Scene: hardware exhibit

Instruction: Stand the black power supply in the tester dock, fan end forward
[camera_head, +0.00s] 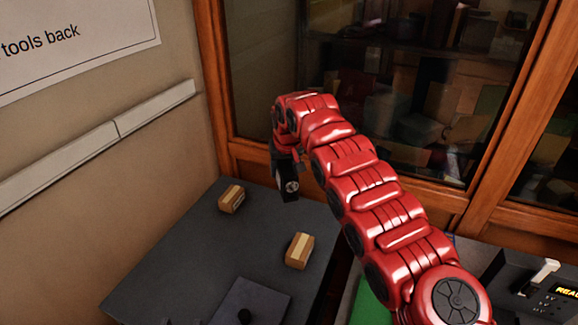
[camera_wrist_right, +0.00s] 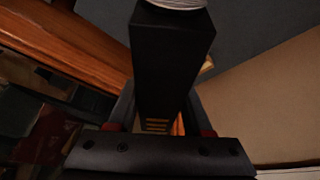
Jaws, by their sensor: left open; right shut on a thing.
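The black power supply (camera_wrist_right: 168,60) is a long black box in the right wrist view, with a round silvery part at its far end. My right gripper (camera_wrist_right: 160,112) is shut on it. In the head view the power supply (camera_head: 287,187) hangs above the dark table, below the end of my red right arm, which hides most of the gripper. A dark unit (camera_head: 525,290) with a lit display and a white lever, apparently the tester, is cut off at the lower right. Its dock cannot be made out. Only dark tips of my left gripper (camera_head: 182,322) show at the bottom edge; it is open.
Two small brown boxes (camera_head: 231,199) and (camera_head: 299,251) lie on the dark table (camera_head: 185,255). A flat dark panel with a black knob (camera_head: 245,316) is at the bottom. A green surface (camera_head: 369,306) shows beside my arm. A wood-framed glass cabinet (camera_head: 400,90) stands behind.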

